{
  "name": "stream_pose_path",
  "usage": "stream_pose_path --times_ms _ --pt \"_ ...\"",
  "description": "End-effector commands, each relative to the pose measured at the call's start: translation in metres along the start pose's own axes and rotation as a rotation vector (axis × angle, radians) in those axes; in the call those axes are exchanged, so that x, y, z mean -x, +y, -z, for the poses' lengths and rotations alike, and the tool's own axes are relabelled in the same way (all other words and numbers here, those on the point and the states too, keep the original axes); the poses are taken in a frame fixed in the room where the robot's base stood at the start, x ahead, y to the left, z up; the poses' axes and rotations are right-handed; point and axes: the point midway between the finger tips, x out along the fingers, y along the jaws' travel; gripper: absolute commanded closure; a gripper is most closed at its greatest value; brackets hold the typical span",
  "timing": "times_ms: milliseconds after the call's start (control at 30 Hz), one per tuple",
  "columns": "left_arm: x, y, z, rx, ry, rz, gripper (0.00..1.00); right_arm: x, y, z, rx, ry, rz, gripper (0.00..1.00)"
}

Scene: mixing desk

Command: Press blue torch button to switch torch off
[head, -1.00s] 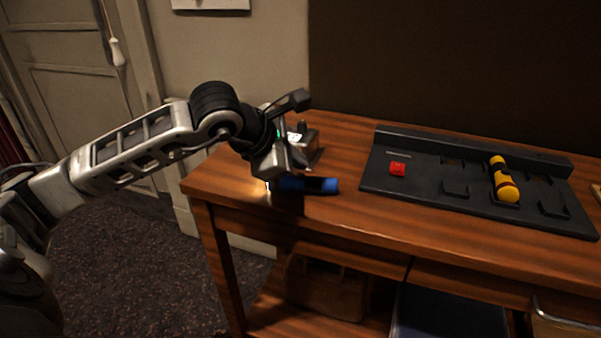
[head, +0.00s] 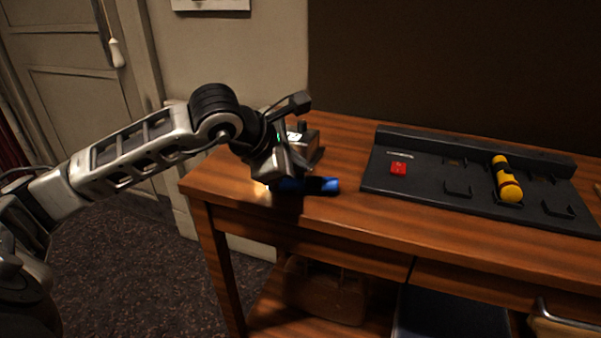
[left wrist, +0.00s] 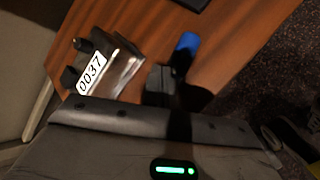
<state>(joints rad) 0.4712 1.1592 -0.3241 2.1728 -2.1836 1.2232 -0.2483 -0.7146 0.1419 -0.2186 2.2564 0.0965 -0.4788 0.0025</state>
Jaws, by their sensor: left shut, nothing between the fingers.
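The blue torch (head: 322,184) lies on its side near the front left of the wooden desk. Its blue end also shows in the left wrist view (left wrist: 188,42). A warm glow lies on the desk at the torch's left end, so it looks lit. My left gripper (head: 292,178) is shut and empty, with its fingers down at the torch's left and middle part. It hides that part and the button. I cannot tell whether the fingertips touch the torch.
A small metal box (head: 303,143) labelled 0037 in the wrist view stands just behind the gripper. Desk surface between torch and board is clear.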

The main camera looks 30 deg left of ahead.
Motion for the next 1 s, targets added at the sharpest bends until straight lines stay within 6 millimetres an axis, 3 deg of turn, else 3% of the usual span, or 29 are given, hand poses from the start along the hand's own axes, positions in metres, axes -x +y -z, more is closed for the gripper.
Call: stream_pose_path --times_ms 1000 --pt "0.010 0.008 -0.007 0.000 0.000 -0.001 1.00 0.002 -0.001 0.004 0.000 0.001 0.000 0.64"
